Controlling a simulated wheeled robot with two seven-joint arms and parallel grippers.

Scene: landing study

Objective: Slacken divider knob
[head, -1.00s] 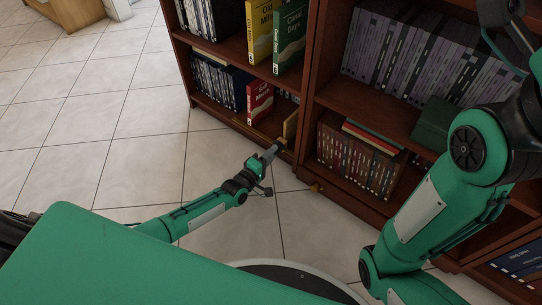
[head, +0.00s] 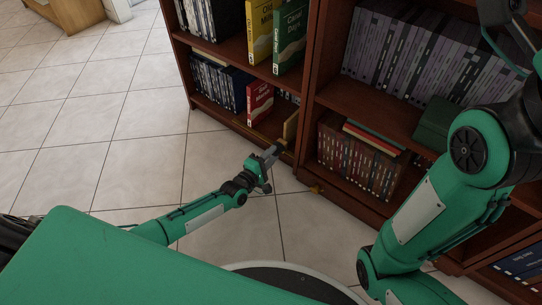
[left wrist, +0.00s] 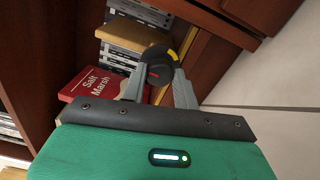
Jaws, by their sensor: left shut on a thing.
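The divider knob (left wrist: 160,68) is a dark round knob with yellow and red marks, in the left wrist view. My left gripper (left wrist: 158,88) is shut on it, one finger on each side. In the head view my left gripper (head: 277,150) reaches to the front of the lowest shelf, where the knob is small and mostly hidden by the fingers. A tan upright panel (head: 291,124), apparently the divider, stands behind it on that shelf. My right arm shows at the right of the head view, but its gripper is not visible.
A red book (head: 259,101), marked "Salt Marsh" in the wrist view (left wrist: 92,86), stands left of the panel. The dark wooden bookcase (head: 313,75) holds several rows of books. Tiled floor (head: 110,130) is clear at left.

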